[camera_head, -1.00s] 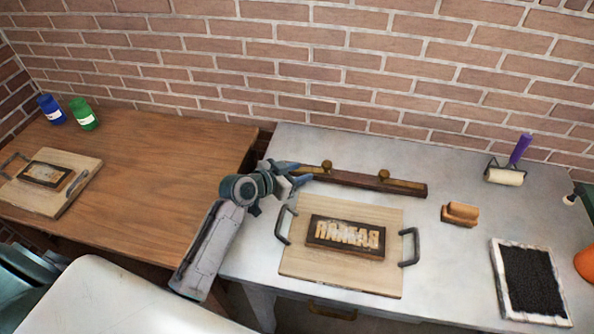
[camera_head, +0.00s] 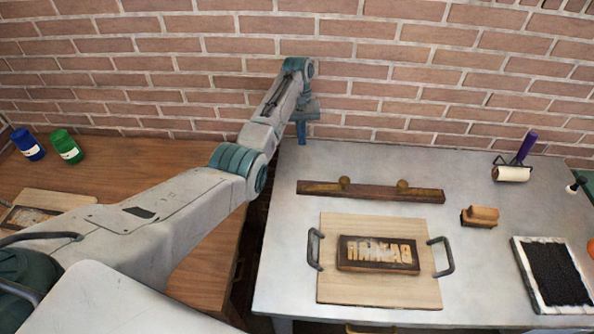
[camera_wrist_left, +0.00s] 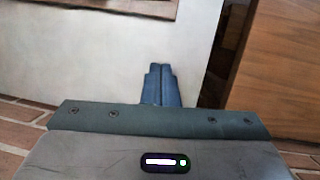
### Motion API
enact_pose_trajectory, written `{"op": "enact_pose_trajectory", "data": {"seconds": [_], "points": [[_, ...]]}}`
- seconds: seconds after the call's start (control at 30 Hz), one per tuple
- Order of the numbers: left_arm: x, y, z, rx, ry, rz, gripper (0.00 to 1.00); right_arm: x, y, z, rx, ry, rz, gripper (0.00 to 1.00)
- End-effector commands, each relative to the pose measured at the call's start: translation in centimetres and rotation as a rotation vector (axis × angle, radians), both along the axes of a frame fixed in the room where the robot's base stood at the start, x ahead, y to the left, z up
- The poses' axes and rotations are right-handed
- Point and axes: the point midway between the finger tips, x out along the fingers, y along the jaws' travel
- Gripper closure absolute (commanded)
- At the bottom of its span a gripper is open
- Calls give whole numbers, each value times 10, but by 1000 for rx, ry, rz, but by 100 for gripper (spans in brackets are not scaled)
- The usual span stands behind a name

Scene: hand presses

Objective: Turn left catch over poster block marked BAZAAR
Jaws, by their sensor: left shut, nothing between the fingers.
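The poster block (camera_head: 378,255) lies on a pale wooden board (camera_head: 340,290) with a dark handle at each side. Its raised letters look reversed and upside down, consistent with BAZAAR. My left gripper (camera_head: 301,140) is shut and empty, pointing down near the table's back left corner, left of and behind the bar. In the left wrist view its blue fingers (camera_wrist_left: 161,85) are together. My right gripper is not in view.
The grey table (camera_head: 275,260) also holds a brown wooden-handled tool (camera_head: 480,216), a roller (camera_head: 512,173) and a white-framed black pad (camera_head: 551,270). A brick wall stands close behind. A brown table with blue and green jars (camera_head: 66,147) is at left, across a gap.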

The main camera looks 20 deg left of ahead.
Motion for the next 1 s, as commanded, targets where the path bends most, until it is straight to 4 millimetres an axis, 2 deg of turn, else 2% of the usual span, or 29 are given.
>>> {"op": "enact_pose_trajectory", "data": {"seconds": [0.1,0.2,0.33,0.5,0.57,0.73,0.8,1.0], "points": [[-2,0,12,31,68,31,100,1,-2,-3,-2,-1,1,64],[-5,0,11,41,88,41,100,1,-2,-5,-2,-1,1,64],[-10,-2,-5,41,88,41,100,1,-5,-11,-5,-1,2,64],[-22,-7,-39,40,86,39,100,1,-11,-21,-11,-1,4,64],[-27,-9,-43,40,89,40,100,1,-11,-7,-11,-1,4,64],[-40,-15,-78,40,87,39,100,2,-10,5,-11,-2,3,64],[-48,-19,-73,40,83,38,100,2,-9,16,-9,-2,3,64],[-67,-26,-75,40,84,39,100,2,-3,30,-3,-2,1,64]]}}
